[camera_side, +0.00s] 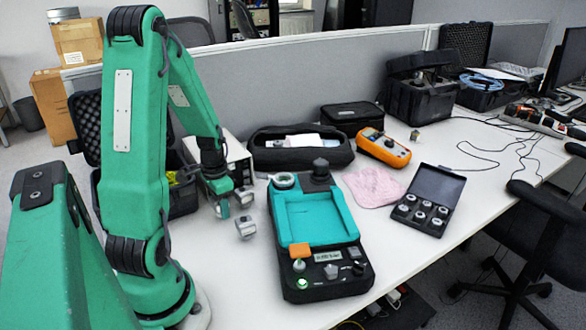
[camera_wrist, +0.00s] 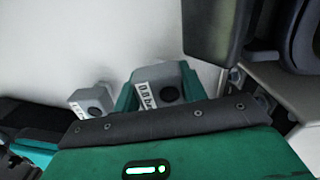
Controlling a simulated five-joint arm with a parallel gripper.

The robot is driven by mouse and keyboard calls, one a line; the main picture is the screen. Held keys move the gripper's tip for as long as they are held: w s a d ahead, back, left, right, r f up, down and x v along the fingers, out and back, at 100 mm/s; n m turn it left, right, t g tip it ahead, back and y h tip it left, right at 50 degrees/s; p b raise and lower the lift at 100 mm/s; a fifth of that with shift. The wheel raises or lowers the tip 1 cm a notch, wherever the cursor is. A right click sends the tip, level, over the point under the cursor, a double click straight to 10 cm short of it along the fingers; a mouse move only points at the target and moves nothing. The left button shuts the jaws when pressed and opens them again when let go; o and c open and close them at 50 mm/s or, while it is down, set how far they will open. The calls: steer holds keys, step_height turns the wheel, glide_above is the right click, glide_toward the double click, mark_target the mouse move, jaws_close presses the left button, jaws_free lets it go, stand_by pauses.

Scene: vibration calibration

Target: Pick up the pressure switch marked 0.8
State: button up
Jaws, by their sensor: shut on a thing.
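My gripper (camera_side: 233,203) hangs low over the white table, left of the teal tester. In the wrist view my gripper (camera_wrist: 158,88) has its teal fingers shut on a grey pressure switch (camera_wrist: 150,100) with a dark round port. Its white label appears to read 0.8, though it is small and blurred. The held switch also shows in the side view (camera_side: 244,197). A second grey pressure switch (camera_side: 245,227) stands on the table just beside it, apart from the fingers. It also shows in the wrist view (camera_wrist: 91,100); its label is too blurred to read.
The teal tester (camera_side: 312,283) stands right of my gripper. Behind are a black pouch (camera_side: 300,158) and an orange meter (camera_side: 384,147). A pink cloth (camera_side: 374,187) and an open black case of round fittings (camera_side: 435,190) lie farther right.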

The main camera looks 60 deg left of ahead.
steer(key=r, duration=0.3)
steer(key=shift+w+d, duration=0.15)
steer(key=shift+d, duration=0.15)
steer(key=w+d+r, duration=0.1)
steer(key=d+r, duration=0.1)
steer(key=d, duration=0.1)
steer(key=w+d+r, duration=0.1)
steer(key=d+r, duration=0.1)
steer(key=d, duration=0.2)
steer(key=w+d+r, duration=0.1)
steer(key=d+r, duration=0.1)
steer(key=d, duration=0.1)
steer(key=shift+w+d+r, duration=0.15)
steer(key=shift+d+r, duration=0.05)
steer(key=shift+d, duration=0.1)
steer(key=shift+r, duration=0.15)
steer(key=shift+r, duration=1.85)
